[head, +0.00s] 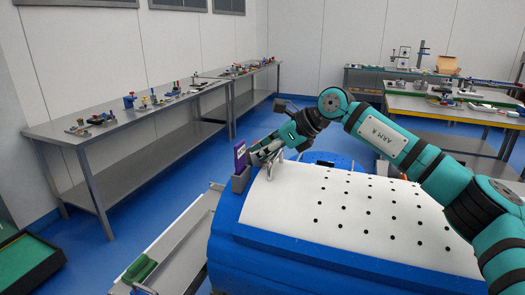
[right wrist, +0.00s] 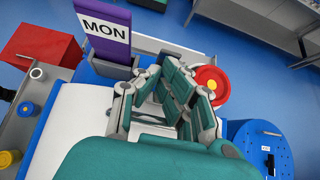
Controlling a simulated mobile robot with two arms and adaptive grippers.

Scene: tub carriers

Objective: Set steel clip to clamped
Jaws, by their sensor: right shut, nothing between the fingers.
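My right gripper (head: 262,154) is shut and empty, at the far left corner of a white panel with black holes (head: 345,210). It also shows in the right wrist view (right wrist: 163,80), with its fingers folded together. A grey metal piece (head: 274,168) lies at the panel corner under the gripper; it may be the steel clip, but the fingers cover part of it and I cannot tell its setting. Just left of the gripper, a purple card (head: 240,156) marked MON (right wrist: 103,30) stands in a grey holder (head: 241,181). My left gripper is out of view.
The white panel tops a large blue body (head: 228,225). A red round part (right wrist: 222,84) and a blue drum (right wrist: 245,135) are near the gripper. A red box (right wrist: 40,42) stands beyond the card.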

